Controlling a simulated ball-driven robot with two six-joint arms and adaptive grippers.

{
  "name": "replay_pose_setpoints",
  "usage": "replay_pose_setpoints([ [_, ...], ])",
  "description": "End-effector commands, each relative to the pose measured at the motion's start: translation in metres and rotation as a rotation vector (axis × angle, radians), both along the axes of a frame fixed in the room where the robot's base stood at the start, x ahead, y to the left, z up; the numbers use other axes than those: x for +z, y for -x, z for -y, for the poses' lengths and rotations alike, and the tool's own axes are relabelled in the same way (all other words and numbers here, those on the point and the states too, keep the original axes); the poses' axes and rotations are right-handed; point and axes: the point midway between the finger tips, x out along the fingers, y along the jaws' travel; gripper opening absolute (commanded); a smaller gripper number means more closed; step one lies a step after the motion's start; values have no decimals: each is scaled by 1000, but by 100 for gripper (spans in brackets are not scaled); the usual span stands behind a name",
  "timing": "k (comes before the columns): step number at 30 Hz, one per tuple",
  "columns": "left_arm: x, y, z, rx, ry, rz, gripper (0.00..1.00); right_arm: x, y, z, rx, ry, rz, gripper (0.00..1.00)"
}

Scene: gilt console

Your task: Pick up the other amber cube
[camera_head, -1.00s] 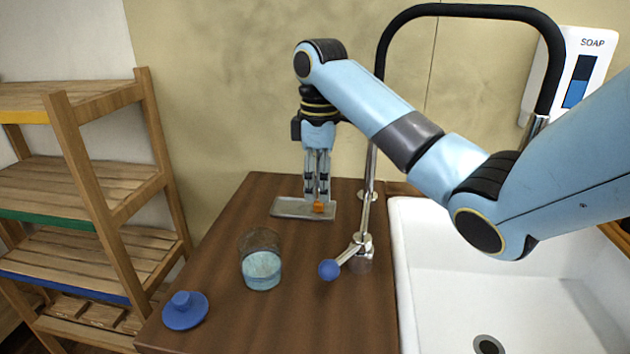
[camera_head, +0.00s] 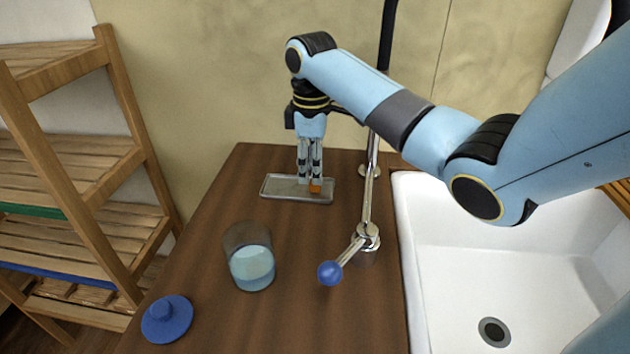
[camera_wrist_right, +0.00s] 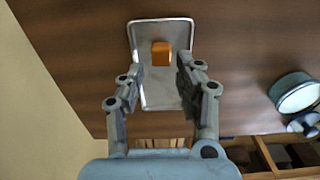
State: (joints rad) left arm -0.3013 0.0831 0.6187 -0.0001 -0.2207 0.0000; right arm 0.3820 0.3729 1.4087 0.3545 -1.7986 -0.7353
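An amber cube (camera_head: 315,187) lies at the right part of a shallow metal tray (camera_head: 278,188) on the wooden counter. My right gripper (camera_head: 309,182) points down over the tray, its fingertips close to the cube. In the right wrist view the amber cube (camera_wrist_right: 161,53) shows whole inside the tray (camera_wrist_right: 160,97). There the fingers of my right gripper (camera_wrist_right: 160,72) are spread apart with a gap on both sides of the cube, so it is open and empty. Only one amber cube is visible. My left gripper is out of view.
A glass of bluish liquid (camera_head: 251,265), a blue knobbed lid (camera_head: 167,318) and a tap with a blue-ended lever (camera_head: 331,272) stand nearer on the counter (camera_head: 205,290). A white sink (camera_head: 455,270) is at right, a wooden shelf (camera_head: 75,180) at left.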

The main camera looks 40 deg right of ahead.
Motion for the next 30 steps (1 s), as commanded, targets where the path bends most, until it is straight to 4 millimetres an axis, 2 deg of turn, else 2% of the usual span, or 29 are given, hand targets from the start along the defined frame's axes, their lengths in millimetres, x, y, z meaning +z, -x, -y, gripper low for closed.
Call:
replay_pose_setpoints([
  [3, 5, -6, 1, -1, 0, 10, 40, -19, 1, -1, -1, -1, -3, 35],
  [6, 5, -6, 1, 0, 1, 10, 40, -30, 1, 0, 0, -1, -2, 35],
  [14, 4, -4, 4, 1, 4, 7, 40, -33, 1, 0, 0, 1, -1, 35],
  [20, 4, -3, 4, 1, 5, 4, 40, -33, 1, 0, 0, 1, -1, 8],
  [30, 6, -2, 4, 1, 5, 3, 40, -31, 1, 0, 0, 1, -1, 7],
])
